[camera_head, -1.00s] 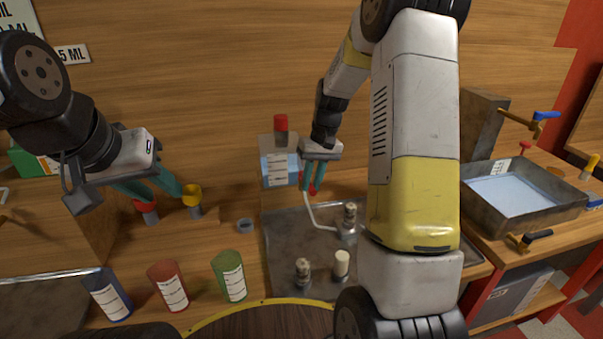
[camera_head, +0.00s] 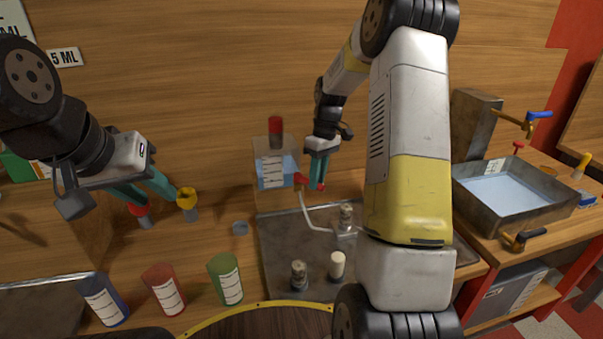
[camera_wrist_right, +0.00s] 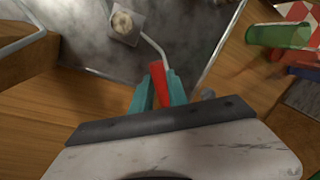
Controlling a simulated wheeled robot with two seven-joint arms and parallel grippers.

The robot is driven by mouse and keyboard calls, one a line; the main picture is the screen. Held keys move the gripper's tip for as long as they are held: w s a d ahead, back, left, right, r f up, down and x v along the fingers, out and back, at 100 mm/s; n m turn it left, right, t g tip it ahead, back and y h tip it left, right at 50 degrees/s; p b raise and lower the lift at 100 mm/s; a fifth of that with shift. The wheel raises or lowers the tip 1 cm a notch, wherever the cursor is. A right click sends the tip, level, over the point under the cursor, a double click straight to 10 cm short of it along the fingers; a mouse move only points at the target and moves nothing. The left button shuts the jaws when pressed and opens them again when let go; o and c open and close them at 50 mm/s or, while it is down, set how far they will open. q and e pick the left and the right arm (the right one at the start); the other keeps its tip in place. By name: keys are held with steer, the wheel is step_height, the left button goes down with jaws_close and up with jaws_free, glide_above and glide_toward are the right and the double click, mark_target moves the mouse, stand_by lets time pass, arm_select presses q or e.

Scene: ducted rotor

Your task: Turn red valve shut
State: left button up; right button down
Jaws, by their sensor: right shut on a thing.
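The red valve (camera_head: 300,179) sits on the front of a clear tank (camera_head: 271,165) with blue liquid, at the head of a thin pale pipe. My right gripper (camera_head: 317,182) is at this valve. In the right wrist view, my right gripper (camera_wrist_right: 158,95) is shut on the red valve handle (camera_wrist_right: 158,84), which lies between its teal fingers. The fingers hide part of the handle. My left gripper (camera_head: 153,197) is open at the left, its fingers apart near a red-topped fitting (camera_head: 139,210) and a yellow-topped fitting (camera_head: 187,199).
Blue (camera_head: 104,299), red (camera_head: 163,289) and green (camera_head: 225,279) cups stand in front. A metal tray (camera_head: 281,240) with small posts lies below the tank. At right are a water-filled basin (camera_head: 471,204), a blue-handled tap (camera_head: 537,116) and a black-handled tap (camera_head: 533,235).

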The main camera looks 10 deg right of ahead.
steer(key=w+d+n+h, duration=0.1)
steer(key=w+n, duration=0.4)
steer(key=n, duration=0.5)
steer(key=shift+w+d+n+g+h, duration=0.3)
steer(key=shift+w+d+g+h, duration=0.1)
steer(key=shift+d, duration=0.2)
steer(key=c, duration=1.3)
jaws_free()
step_height(320, 180, up, 8)
steer(key=w, duration=0.1)
steer(key=shift+w+f, duration=0.15)
steer(key=shift+w, duration=0.15)
steer(key=shift+a, duration=0.1)
